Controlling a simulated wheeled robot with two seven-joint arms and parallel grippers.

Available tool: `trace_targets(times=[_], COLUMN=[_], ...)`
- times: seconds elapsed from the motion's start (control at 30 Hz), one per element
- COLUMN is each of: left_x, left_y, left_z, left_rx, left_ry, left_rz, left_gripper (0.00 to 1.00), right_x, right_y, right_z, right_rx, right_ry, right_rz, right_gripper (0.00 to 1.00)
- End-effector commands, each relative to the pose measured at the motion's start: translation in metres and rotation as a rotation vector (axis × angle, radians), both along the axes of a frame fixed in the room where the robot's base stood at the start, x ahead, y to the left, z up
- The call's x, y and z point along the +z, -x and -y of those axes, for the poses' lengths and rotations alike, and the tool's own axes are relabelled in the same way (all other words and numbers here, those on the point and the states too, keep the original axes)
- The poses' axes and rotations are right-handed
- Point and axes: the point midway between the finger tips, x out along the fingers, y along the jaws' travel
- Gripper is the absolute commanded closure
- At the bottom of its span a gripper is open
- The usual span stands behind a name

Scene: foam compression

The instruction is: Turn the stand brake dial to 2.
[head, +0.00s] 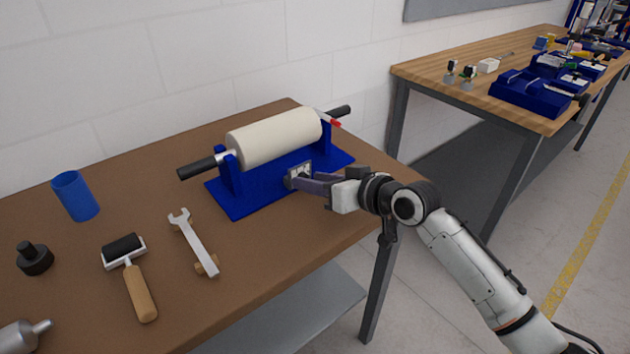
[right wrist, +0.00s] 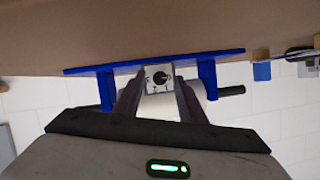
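The blue stand (head: 240,203) sits on the brown table and carries a cream foam roller with black end grips. On its front is a light square plate (head: 299,168) with a dial. In the right wrist view, the dial (right wrist: 161,77) shows as a dark round knob with marks around it, too small to read. My right gripper (head: 292,181) is at the plate. In the right wrist view, its fingers (right wrist: 158,92) are apart, one on each side of the plate. I cannot tell whether they touch the knob. My left gripper is not in view.
A wrench (head: 195,245), a small roller (head: 132,275), a blue cup (head: 75,195), a black knobbed piece (head: 34,259) and a grey metal piece (head: 22,335) lie to the left. A red-tipped lever (head: 333,122) is at the stand's right end. A second bench (head: 450,88) stands behind.

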Motion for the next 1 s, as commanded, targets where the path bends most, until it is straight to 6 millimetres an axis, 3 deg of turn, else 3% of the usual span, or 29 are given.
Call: trace_targets(times=[0.1,0.33,0.67,1.0], left_x=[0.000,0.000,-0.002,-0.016], left_y=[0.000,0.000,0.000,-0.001], left_z=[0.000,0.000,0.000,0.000], left_rx=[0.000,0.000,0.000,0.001], left_ry=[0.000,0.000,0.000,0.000], left_rz=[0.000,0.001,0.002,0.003], left_gripper=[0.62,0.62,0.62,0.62], right_x=[0.000,0.000,-0.001,-0.005], right_y=[0.000,0.000,0.000,-0.002], right_z=[0.000,0.000,0.001,0.003], right_rx=[0.000,0.000,0.000,0.000], right_ry=[0.000,0.000,-0.037,-0.218], right_rz=[0.000,0.000,-0.028,-0.160], right_gripper=[0.63,1.00,1.00,1.00])
